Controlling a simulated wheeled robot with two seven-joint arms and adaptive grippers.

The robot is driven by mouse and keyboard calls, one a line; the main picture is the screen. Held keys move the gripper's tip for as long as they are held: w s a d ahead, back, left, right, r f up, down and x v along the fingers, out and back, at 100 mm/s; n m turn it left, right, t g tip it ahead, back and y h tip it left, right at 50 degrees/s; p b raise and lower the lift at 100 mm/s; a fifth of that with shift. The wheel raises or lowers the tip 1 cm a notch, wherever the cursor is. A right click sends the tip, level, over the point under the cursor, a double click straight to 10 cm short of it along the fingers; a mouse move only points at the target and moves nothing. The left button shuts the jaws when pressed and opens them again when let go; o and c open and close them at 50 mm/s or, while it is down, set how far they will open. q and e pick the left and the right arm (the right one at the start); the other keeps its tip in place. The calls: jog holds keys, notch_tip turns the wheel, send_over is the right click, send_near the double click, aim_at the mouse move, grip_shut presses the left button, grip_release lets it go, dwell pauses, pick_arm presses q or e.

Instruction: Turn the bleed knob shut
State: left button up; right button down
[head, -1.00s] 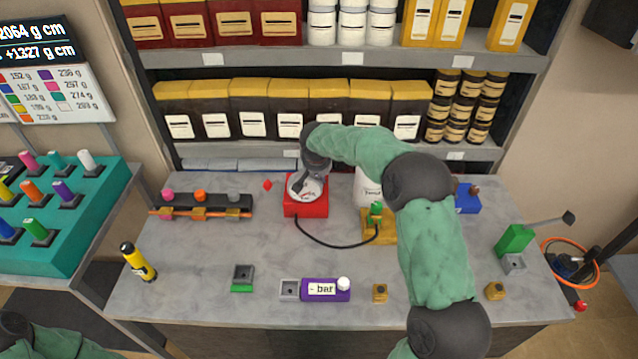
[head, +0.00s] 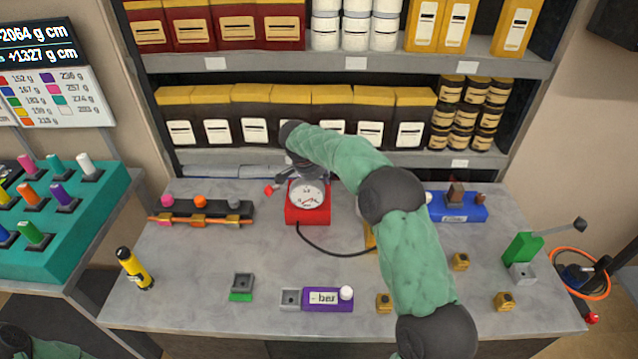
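A red box with a round white dial gauge (head: 308,194) stands at the middle back of the table, a black hose running from it. A small red knob-like piece (head: 268,189) shows just left of the gauge; I cannot tell for certain that it is the bleed knob. My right gripper (head: 281,185) is behind and left of the gauge, close to the red piece. Its fingers are small and partly hidden, so contact and opening are unclear. My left gripper is out of view; only part of my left arm shows at the lower left.
A yellow block (head: 370,238) at the hose's end is mostly hidden by my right arm. A blue block (head: 458,208) stands right of the arm. A purple "bar" block (head: 328,299) lies at the front. A rack (head: 210,211) stands left.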

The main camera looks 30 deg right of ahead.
jog(key=shift+w+d+r, duration=0.1)
jog(key=shift+w+r, duration=0.1)
jog(key=shift+r, duration=0.15)
jog(key=c, duration=1.1)
grip_release()
jog(key=shift+c, duration=0.2)
jog(key=shift+o, duration=0.9)
jog(key=shift+w+f, duration=0.1)
jog(key=shift+f, duration=0.15)
jog(key=v, duration=1.2)
